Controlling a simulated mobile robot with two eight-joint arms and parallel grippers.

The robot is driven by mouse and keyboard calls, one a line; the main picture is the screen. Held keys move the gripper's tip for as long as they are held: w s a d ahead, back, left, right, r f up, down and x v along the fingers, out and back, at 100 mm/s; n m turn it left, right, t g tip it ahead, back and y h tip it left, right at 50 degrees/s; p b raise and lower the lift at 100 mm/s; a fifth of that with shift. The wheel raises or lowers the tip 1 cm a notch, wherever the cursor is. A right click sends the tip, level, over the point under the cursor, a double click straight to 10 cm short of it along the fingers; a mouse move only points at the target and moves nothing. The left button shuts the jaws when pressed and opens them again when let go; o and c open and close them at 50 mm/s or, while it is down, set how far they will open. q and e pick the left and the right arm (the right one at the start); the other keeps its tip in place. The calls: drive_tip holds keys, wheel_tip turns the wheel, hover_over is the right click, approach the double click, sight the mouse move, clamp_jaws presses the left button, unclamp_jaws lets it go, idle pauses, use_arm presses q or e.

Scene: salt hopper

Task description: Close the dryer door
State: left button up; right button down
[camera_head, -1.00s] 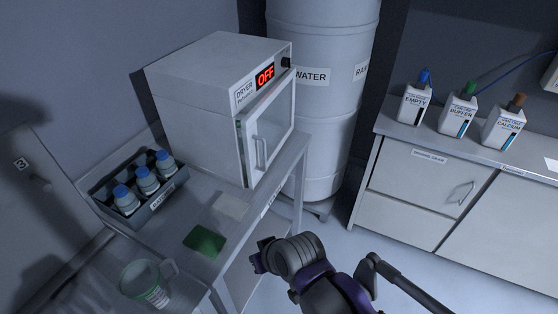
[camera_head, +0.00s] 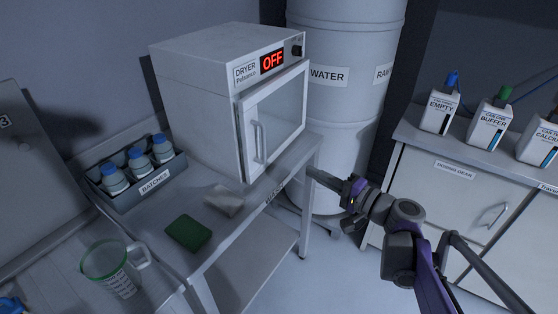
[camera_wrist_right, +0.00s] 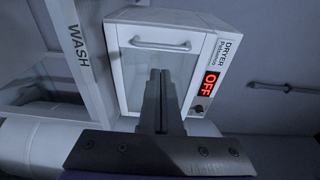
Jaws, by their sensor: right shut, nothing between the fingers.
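The white dryer (camera_head: 195,105) stands on the table with its red OFF display lit. Its glass-fronted door (camera_head: 275,115) lies close against the front. I cannot tell whether a small gap remains. The door's bar handle (camera_head: 259,142) is near the door's left edge in the head view. In the wrist view the door (camera_wrist_right: 187,62) and its handle (camera_wrist_right: 160,45) face the camera. My right gripper (camera_head: 313,174) is shut and empty, in front of the dryer and to the right of the handle. Its closed fingers (camera_wrist_right: 160,75) overlap the door in the wrist view. My left gripper is out of view.
A batches rack (camera_head: 150,187) with blue-capped bottles, a green sponge (camera_head: 188,233) and a clear jug (camera_head: 112,268) are on the table. The water drum (camera_head: 345,110) stands behind my right gripper. A cabinet (camera_head: 445,195) with labelled containers is at right.

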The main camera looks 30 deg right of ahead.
approach(253, 141)
drive_tip(key=w, duration=0.3)
drive_tip(key=shift+f, duration=0.25)
drive_tip(key=shift+w+a+r+p, duration=0.1)
drive_tip(key=shift+w+a+p, duration=0.1)
drive_tip(key=shift+w+a, duration=0.3)
drive_tip(key=shift+w+a+p, duration=0.2)
drive_tip(key=shift+w+a, duration=0.1)
drive_tip(key=shift+w, duration=0.3)
drive_tip(key=shift+s+d, duration=0.1)
